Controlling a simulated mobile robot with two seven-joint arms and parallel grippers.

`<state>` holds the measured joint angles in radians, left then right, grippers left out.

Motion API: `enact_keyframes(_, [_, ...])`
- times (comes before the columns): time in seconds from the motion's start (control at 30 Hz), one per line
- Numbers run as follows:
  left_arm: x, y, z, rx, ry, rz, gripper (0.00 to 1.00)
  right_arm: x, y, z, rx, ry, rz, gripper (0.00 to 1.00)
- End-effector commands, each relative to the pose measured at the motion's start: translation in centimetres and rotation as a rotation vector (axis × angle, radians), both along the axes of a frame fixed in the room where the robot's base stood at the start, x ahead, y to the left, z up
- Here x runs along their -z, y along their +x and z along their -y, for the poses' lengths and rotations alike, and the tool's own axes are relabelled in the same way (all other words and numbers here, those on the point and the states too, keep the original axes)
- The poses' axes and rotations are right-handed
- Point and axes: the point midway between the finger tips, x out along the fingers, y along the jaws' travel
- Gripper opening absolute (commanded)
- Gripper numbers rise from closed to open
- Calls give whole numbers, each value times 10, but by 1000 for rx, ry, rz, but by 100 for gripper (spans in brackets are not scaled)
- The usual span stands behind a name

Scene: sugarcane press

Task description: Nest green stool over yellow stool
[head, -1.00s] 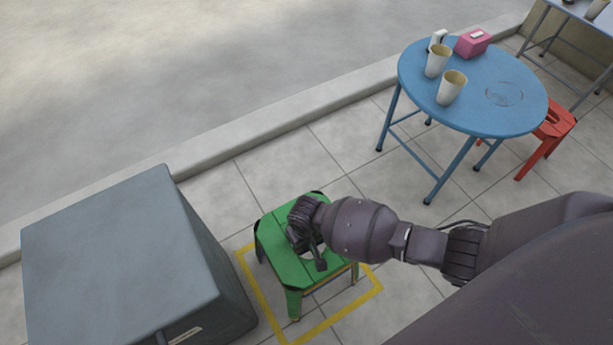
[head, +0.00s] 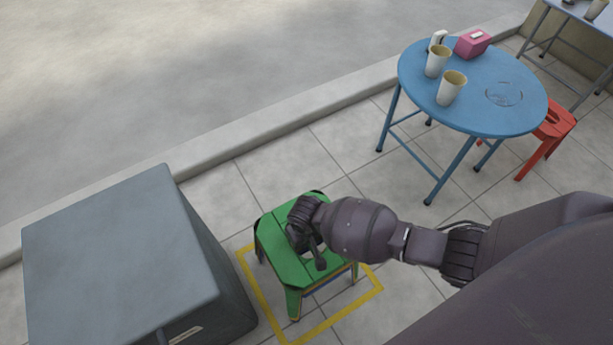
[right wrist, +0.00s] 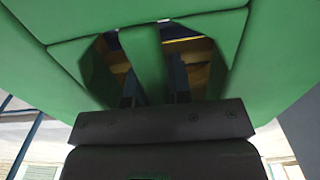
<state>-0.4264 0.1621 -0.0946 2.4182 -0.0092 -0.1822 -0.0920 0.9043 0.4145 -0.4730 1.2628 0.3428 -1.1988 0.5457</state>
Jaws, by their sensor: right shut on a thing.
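The green stool (head: 280,238) stands upright inside the yellow square marked on the floor. My right gripper (head: 308,252) is at the opening in its seat, seen from above. In the right wrist view, the green seat (right wrist: 215,85) fills the top, and my right gripper (right wrist: 155,98) is shut on the bar between its two holes. A thin yellow and blue edge shows under the green seat at its right side, close below it. Most of what is underneath is hidden, so I cannot tell how fully the stools are nested. My left gripper is out of view.
A large grey box (head: 110,260) stands close to the left of the green stool. The yellow floor square (head: 345,303) surrounds the stool. A blue round table (head: 480,110) with cups and a red stool (head: 548,135) are at the upper right. The tiles between are clear.

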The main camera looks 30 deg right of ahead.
Motion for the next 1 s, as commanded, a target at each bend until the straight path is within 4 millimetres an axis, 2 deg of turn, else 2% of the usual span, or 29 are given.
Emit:
enact_keyframes(0.03, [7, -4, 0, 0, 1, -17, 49, 17, -14, 1, -2, -3, -21, 0])
enact_keyframes(0.1, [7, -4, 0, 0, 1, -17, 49, 17, -15, 1, -2, -2, -22, 0])
enact_keyframes(0.13, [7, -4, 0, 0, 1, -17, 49, 17, -15, 1, -2, -2, -22, 20])
enact_keyframes(0.23, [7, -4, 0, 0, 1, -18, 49, 18, -16, 0, -3, -2, -24, 36])
enact_keyframes(0.5, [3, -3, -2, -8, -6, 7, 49, 18, -17, 0, -3, -1, -27, 38])
enact_keyframes(0.57, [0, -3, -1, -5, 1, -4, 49, 5, -15, -1, -3, 0, -20, 38])
enact_keyframes(0.6, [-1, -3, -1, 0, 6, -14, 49, -4, -13, -1, -3, 0, -17, 49])
enact_keyframes(0.8, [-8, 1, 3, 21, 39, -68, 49, -52, -5, -1, -1, 0, 3, 49])
enact_keyframes(1.0, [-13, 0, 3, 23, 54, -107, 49, -91, -3, -1, -1, -1, 12, 49])
